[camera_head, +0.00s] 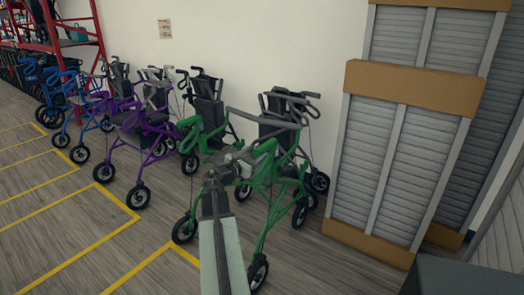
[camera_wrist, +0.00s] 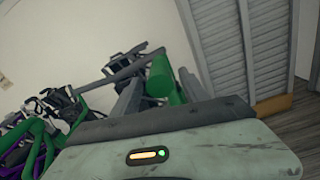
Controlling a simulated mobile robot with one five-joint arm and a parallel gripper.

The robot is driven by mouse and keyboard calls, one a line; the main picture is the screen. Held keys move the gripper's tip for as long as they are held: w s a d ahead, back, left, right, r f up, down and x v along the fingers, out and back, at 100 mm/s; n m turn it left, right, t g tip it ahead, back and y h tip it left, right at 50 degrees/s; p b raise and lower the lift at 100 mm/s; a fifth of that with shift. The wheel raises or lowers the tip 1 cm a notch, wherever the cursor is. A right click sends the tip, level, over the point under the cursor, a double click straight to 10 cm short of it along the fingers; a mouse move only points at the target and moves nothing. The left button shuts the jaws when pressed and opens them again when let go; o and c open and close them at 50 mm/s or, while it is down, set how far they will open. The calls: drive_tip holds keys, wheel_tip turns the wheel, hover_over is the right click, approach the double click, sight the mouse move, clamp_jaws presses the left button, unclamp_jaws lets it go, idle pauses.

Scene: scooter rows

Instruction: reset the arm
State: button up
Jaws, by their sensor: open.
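My arm (camera_head: 221,250) reaches forward from the bottom middle of the head view. My gripper (camera_head: 230,168) is at its far end, in front of the green walker (camera_head: 265,180), and hides part of its frame. In the wrist view my gripper (camera_wrist: 160,92) is open, with its two grey fingers apart. A green tube of the walker (camera_wrist: 160,76) shows between and beyond the fingers. I cannot tell whether they touch it.
Purple walkers (camera_head: 150,132) and blue walkers (camera_head: 62,85) stand in a row along the white wall to the left. Tall grey slatted panels with brown ends (camera_head: 400,150) stand close on the right. Floor with yellow lines (camera_head: 75,235) is clear at the lower left.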

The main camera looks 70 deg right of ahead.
drive_tip(key=v, duration=0.2)
drive_tip(key=shift+a, duration=0.3)
drive_tip(key=shift+w, duration=0.1)
